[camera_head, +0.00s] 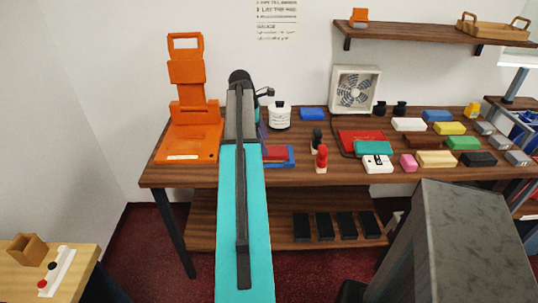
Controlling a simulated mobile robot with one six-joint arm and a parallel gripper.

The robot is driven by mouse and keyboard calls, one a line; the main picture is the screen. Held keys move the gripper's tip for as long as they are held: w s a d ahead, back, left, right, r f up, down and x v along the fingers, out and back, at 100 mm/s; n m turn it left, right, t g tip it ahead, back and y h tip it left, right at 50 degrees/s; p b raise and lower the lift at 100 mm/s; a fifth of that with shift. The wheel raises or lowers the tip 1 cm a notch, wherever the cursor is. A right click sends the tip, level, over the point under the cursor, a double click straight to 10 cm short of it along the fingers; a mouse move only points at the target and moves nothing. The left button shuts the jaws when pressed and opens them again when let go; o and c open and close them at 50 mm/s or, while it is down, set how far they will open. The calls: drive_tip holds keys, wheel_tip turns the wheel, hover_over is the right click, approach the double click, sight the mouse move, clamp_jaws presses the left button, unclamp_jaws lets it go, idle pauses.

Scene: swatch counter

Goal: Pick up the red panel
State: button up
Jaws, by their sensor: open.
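A flat red panel (361,139) lies on the wooden counter in front of the white fan, with a teal block (373,148) close against its front edge. Another flat red piece (275,153) rests on a blue piece (287,160) just right of my arm, which hides their left side. I cannot tell for sure which of the two red things is the task's panel. My teal and grey arm reaches up over the counter left of the fan. My gripper's jaws are hidden behind the arm, and I see nothing held.
An orange stand (188,125) is on the counter's left. A white jar (280,116), red figure (321,158) and white fan (355,90) stand near the red pieces. Several coloured blocks fill the right side. A grey box-shaped body (455,240) stands at front right.

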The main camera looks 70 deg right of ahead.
drive_tip(key=shift+p+x, duration=0.55)
drive_tip(key=shift+x, duration=1.8)
drive_tip(key=c, duration=1.2)
